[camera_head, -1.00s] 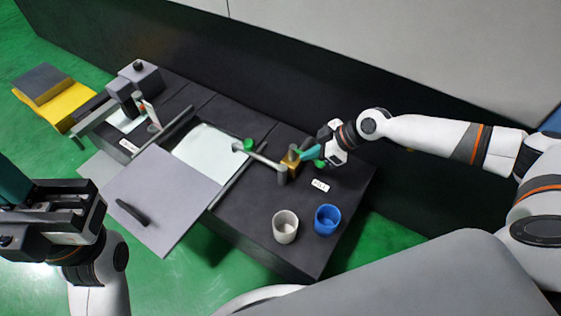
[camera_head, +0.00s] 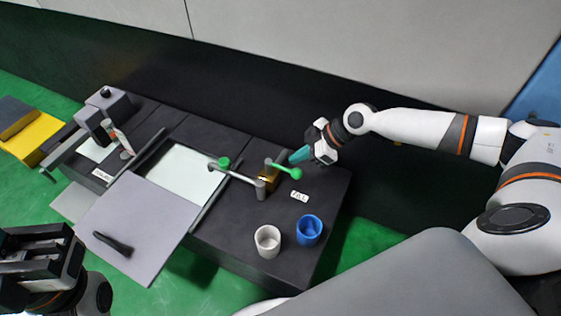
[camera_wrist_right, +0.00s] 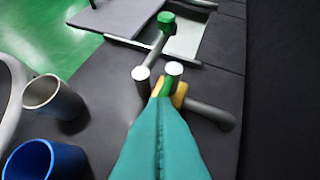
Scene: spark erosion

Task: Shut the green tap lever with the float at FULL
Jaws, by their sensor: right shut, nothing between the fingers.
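The green tap lever (camera_head: 284,168) has a round end and sticks out to the right from the brass tap body (camera_head: 267,182) on the dark bench. My right gripper (camera_head: 298,155) has teal fingers, shut and empty, just behind the lever and apparently clear of it in the head view. In the right wrist view the teal fingers (camera_wrist_right: 160,125) partly cover the lever (camera_wrist_right: 165,86). A green piece (camera_head: 224,162), possibly the float, sits on a grey arm by the pale tank. A white label (camera_head: 299,196) lies near the tap. My left gripper (camera_head: 42,255) is partly cut off at lower left.
A white cup (camera_head: 267,241) and a blue cup (camera_head: 309,230) stand near the bench's front edge. Grey posts (camera_wrist_right: 140,75) stand close to the fingertips in the wrist view. A grey panel (camera_head: 135,225) holds a dark handle. A wall rises behind the bench.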

